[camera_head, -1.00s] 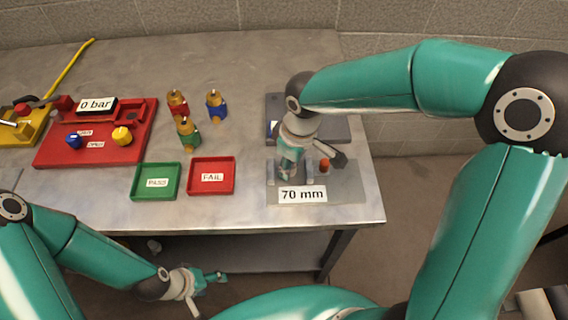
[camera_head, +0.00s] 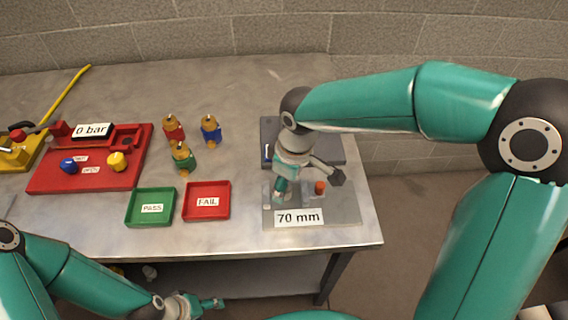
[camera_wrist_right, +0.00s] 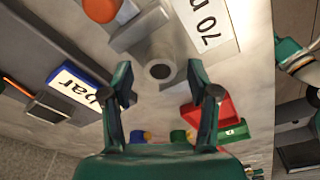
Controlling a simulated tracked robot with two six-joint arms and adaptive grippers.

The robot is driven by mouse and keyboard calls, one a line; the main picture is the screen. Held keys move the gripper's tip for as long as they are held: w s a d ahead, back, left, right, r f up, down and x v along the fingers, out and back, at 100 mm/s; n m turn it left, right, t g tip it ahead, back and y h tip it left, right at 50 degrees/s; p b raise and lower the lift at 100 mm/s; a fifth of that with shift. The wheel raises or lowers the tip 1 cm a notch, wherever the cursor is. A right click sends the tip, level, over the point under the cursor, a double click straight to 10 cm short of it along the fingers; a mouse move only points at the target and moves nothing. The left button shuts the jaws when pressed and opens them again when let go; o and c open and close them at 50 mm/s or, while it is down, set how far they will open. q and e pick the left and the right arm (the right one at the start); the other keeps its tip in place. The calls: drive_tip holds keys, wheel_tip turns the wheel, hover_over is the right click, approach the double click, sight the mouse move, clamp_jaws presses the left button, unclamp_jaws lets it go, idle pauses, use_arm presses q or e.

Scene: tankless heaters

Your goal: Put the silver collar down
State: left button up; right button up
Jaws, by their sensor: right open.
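The silver collar (camera_wrist_right: 160,58) is a short grey cylinder with a dark hole in its end. In the right wrist view it lies at a grey block on the metal plate (camera_head: 345,212), by the "70 mm" sign (camera_head: 298,218). My right gripper (camera_wrist_right: 160,80) is open, with one finger on each side of the collar and a visible gap to both. In the head view my right gripper (camera_head: 280,192) is low over the plate and hides the collar. My left gripper (camera_head: 212,303) hangs low in front of the table, too small to read.
An orange-red knob (camera_head: 320,187) stands close right of my right gripper. Left are a red FAIL tray (camera_head: 207,214), a green PASS tray (camera_head: 152,220), several brass valves (camera_head: 182,157) and a red test stand (camera_head: 60,182). A dark grey slab (camera_head: 330,150) lies behind.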

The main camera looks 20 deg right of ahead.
sight(291, 197)
wheel_tip(291, 197, up, 10)
drive_tip(key=shift+s+d, duration=0.4)
drive_tip(key=shift+s, duration=0.05)
